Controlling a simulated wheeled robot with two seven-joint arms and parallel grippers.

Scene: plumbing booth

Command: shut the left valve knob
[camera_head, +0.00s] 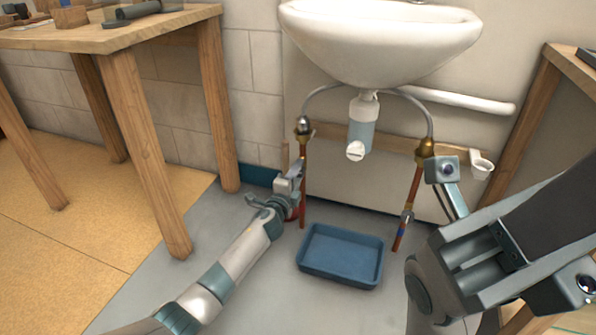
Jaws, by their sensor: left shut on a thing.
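The left valve knob (293,213) is a small red piece low on the left copper pipe (303,160), mostly hidden by my left gripper. My left gripper (296,184) reaches in from the lower left and is shut on the knob at the pipe; its fingertips are small and partly hidden. My right arm and wrist parts (470,265) fill the lower right, close to the camera. I cannot make out the right fingers or whether they are open.
A white sink (380,40) hangs above, with a drain trap (362,125) below it. A blue tray (341,255) lies on the floor between the pipes. The right pipe (408,205) has its own valve. A wooden table (115,35) stands left.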

